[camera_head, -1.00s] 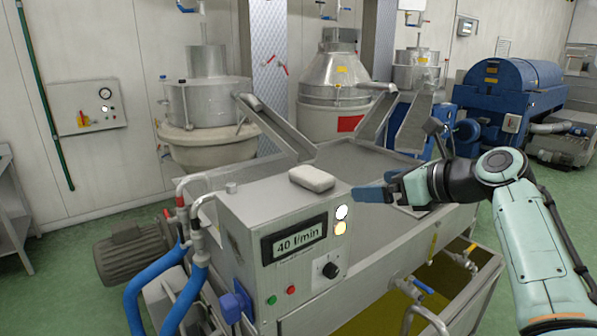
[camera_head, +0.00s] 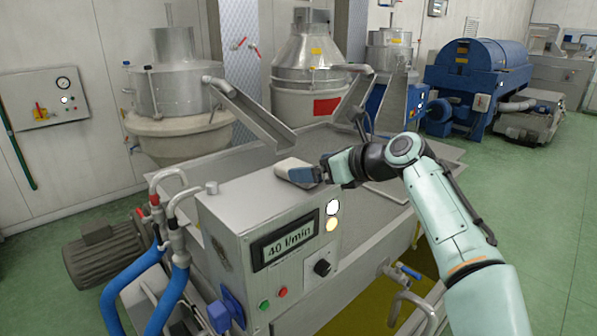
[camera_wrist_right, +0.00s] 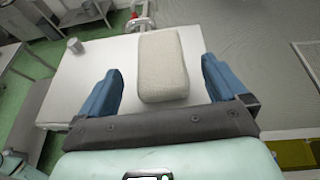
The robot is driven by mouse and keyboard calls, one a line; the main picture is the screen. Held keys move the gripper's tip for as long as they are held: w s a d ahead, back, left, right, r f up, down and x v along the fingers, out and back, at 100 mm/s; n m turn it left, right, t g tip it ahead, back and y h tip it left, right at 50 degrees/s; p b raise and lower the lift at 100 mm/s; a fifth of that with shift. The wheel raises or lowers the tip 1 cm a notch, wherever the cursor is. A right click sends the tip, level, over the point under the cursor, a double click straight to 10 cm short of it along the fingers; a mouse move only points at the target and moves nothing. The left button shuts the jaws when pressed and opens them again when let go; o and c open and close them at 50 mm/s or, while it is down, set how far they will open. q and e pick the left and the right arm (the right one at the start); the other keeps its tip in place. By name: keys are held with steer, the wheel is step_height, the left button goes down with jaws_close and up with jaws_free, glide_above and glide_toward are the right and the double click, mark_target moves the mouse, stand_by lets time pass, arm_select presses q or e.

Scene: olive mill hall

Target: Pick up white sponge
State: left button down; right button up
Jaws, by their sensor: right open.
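The white sponge (camera_head: 288,170) lies on the flat metal top of the control box (camera_head: 232,203), near its far right edge. In the right wrist view the sponge (camera_wrist_right: 163,68) lies between the two blue fingers of my right gripper (camera_wrist_right: 163,85). The fingers are spread, with a gap on each side of the sponge. In the head view the right gripper (camera_head: 305,174) is at the sponge's right end and hides that end. My left gripper does not show.
The box front carries a 40 l/min display (camera_head: 287,242) and a dark knob (camera_head: 322,267). A small metal cylinder (camera_head: 211,187) stands on the box top at the left. A metal chute (camera_head: 255,118) slopes down behind the sponge.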

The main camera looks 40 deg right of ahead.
steer(key=x, duration=0.4)
steer(key=shift+w+f+p, duration=0.2)
steer(key=shift+f+p, duration=0.1)
steer(key=shift+f, duration=0.05)
steer(key=shift+s, duration=0.25)
steer(key=c, duration=0.6)
steer(key=shift+w, duration=0.1)
steer(key=c, duration=0.5)
steer(key=shift+r, duration=0.1)
